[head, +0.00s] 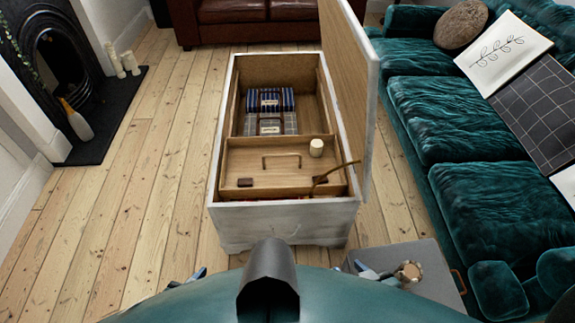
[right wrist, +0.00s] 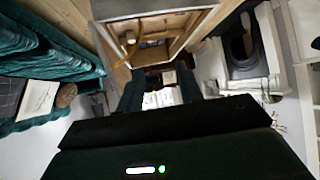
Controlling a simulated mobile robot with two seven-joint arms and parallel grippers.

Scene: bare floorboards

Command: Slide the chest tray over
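The open white chest (head: 285,215) stands ahead of me in the head view, its lid (head: 350,80) raised on the right. A wooden tray (head: 245,170) with a bar handle (head: 281,157) sits across its near end. The tray holds a cream candle (head: 316,147), a small dark block (head: 245,182) and a brown forked item (head: 332,175). My left gripper (head: 190,277) is mostly hidden behind my body, short of the chest. My right gripper (head: 368,271) is low, right of the chest's near end; its fingers stand apart and empty in the right wrist view (right wrist: 160,85).
Folded blue striped cloth (head: 268,100) and checked cloth (head: 270,123) lie in the chest's far part. A teal sofa (head: 450,130) flanks the right side. A grey box (head: 433,268) with a gold object (head: 408,271) is near right. Bare floor lies left, before the fireplace.

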